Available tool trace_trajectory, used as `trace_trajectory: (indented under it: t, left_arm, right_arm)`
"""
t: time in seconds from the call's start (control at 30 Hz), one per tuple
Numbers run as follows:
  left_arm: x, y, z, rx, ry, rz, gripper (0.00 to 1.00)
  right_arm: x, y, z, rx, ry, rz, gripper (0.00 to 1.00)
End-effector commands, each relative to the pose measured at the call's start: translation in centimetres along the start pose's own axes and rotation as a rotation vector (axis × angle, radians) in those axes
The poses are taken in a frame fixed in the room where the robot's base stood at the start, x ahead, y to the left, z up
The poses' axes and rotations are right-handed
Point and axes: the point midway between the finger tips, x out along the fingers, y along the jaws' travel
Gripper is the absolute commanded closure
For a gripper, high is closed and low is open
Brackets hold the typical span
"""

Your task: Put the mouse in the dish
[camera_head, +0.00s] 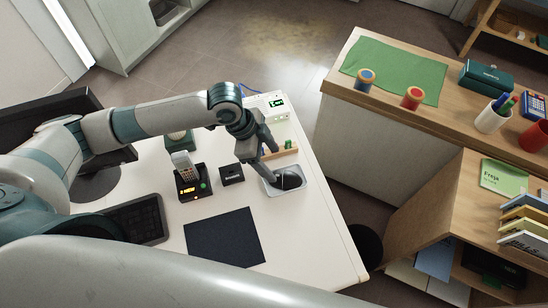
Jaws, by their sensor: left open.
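The dark mouse (290,180) lies in the small light square dish (271,192) near the right edge of the white desk. The dish's rim shows around the mouse at the front and sides. My left gripper (269,161) is open just behind and above the mouse, fingers pointing down toward it. A finger overlaps the dish's back edge in the picture, and I cannot tell whether it touches the mouse. My right gripper is not in view.
Behind the dish are a small wooden rack (284,151) and a white device with a green display (277,104). A black holder (231,174), a phone on its base (188,178) and a dark mat (224,238) lie to the left. The desk's front right is clear.

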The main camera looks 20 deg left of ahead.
Motion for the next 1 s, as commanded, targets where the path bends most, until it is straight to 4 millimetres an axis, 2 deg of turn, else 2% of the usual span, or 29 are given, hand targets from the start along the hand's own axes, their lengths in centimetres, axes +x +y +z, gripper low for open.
trace_trajectory:
  t: [0.03,0.1,0.33,1.0]
  left_arm:
    - [-1.2,0.0,-0.2,-0.001,-0.001,0.0,0.34]
    - [-1.9,0.0,-0.2,0.0,0.0,0.001,0.34]
    - [-3.5,0.0,-0.1,0.001,-0.001,0.001,0.34]
    - [-3.9,0.0,0.0,0.001,0.0,0.0,0.34]
  right_arm:
    - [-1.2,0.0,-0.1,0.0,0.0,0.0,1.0]
    - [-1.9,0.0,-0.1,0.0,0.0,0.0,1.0]
    - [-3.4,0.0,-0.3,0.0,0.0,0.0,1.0]
    - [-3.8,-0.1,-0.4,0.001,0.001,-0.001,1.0]
